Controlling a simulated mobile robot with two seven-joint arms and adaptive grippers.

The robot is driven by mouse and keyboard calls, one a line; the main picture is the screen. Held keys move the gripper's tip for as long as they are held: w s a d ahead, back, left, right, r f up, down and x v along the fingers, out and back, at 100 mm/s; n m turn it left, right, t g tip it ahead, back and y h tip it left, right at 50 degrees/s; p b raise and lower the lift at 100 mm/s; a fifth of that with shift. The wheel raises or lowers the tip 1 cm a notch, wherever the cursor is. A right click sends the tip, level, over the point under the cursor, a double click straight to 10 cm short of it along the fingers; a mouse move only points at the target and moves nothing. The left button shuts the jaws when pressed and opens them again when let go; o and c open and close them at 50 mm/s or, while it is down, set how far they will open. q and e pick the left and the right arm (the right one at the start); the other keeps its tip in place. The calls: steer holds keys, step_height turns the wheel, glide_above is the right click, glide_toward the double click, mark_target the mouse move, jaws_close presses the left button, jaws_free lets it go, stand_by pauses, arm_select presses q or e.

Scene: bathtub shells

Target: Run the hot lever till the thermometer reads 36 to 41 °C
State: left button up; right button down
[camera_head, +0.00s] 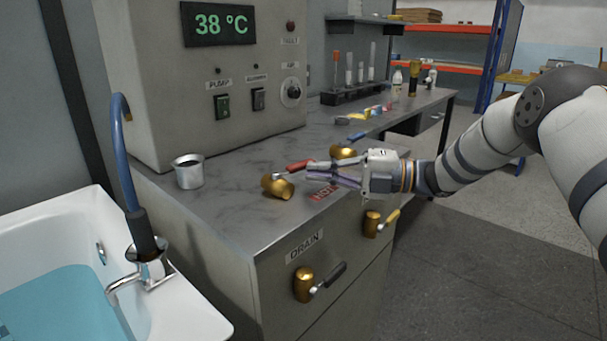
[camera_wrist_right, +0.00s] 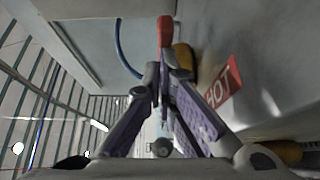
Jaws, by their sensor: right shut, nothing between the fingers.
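The thermometer display (camera_head: 221,24) reads 38 °C in green digits. The hot lever (camera_head: 299,166) has a red handle on a brass valve (camera_head: 277,187), beside the red HOT label (camera_head: 324,191) on the counter. My right gripper (camera_head: 309,173) is shut and empty, with its fingertips right by the red handle; I cannot tell whether they touch. The wrist view shows the red handle (camera_wrist_right: 165,32) and brass body (camera_wrist_right: 184,57) just beyond the fingertips (camera_wrist_right: 163,80), and the label (camera_wrist_right: 222,87) to the right. My left gripper is not in view.
A white tub (camera_head: 70,225) with blue water (camera_head: 60,305) and a spout (camera_head: 125,285) stands at left. A metal cup (camera_head: 188,172) is on the counter. A second brass valve (camera_head: 343,152) is behind my gripper. Drain (camera_head: 304,284) and yellow-handled (camera_head: 373,222) valves are on the cabinet front.

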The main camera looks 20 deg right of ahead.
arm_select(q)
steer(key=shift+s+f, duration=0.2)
arm_select(e)
steer(key=shift+w+d, duration=0.25)
steer(key=shift+w, duration=0.35)
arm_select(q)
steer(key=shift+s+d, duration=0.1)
